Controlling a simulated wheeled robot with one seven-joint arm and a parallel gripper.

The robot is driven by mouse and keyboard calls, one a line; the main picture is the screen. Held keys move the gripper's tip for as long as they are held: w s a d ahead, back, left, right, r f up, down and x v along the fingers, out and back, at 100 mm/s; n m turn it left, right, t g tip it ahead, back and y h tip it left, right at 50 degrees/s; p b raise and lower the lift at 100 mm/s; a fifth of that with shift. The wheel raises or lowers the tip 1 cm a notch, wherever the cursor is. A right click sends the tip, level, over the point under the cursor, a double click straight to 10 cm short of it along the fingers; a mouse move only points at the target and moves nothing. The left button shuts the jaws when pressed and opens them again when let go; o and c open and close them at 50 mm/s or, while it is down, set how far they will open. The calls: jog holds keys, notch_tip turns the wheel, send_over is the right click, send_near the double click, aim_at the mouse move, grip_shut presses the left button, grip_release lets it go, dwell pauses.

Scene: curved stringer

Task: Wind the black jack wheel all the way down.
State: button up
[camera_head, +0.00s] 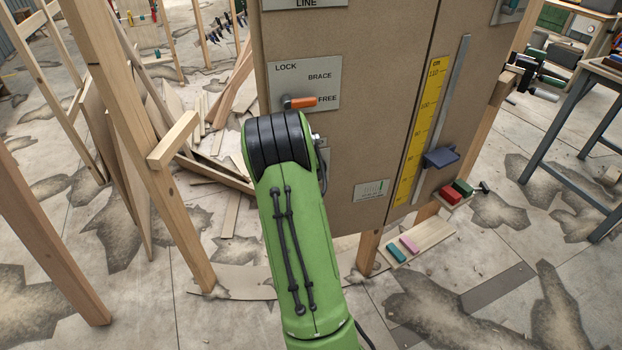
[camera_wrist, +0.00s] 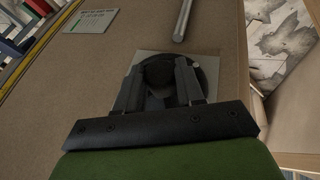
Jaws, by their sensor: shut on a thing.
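The black jack wheel (camera_wrist: 201,75) shows in the wrist view on a light square plate on the brown panel. My gripper (camera_wrist: 160,88) is at the wheel, its two dark fingers shut on it and hiding much of it. In the head view my green arm covers the wheel and the gripper. A yellow scale (camera_head: 419,130) runs up the panel's right part in the head view, with a dark blue slider block (camera_head: 441,157) on the metal rail near its lower end.
An orange lever (camera_head: 301,102) points to FREE on a plate marked LOCK, BRACE and FREE. A metal rod (camera_wrist: 183,20) stands out near the wheel in the wrist view. A wooden post (camera_head: 150,150) stands left of my arm. A board with coloured blocks (camera_head: 417,241) lies below the panel.

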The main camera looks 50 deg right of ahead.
jog(key=shift+g+h, duration=0.4)
jog(key=shift+h, duration=0.1)
jog(key=o, duration=1)
jog(key=shift+o, duration=0.2)
jog(key=shift+a, duration=0.1)
jog(key=p+v, duration=0.3)
jog(key=v, duration=1.2)
jog(key=shift+a+r, duration=0.15)
jog(key=shift+r, duration=0.15)
jog(key=s+a+r+n+t+y+p, duration=0.1)
jog(key=a+r+n+t+y+p, duration=0.15)
jog(key=a+r, duration=0.65)
jog(key=s+a+r+n+t+y+p, duration=0.1)
jog(key=s+a+r+n+y+p, duration=0.1)
jog(key=s+a, duration=0.6)
jog(key=s+a+r+n+t+y+p, duration=0.1)
jog(key=s+a+r+n+y+p, duration=0.1)
jog(key=s+a, duration=0.6)
jog(key=a, duration=0.6)
jog(key=shift+a+r, duration=0.25)
jog(key=shift+r, duration=0.05)
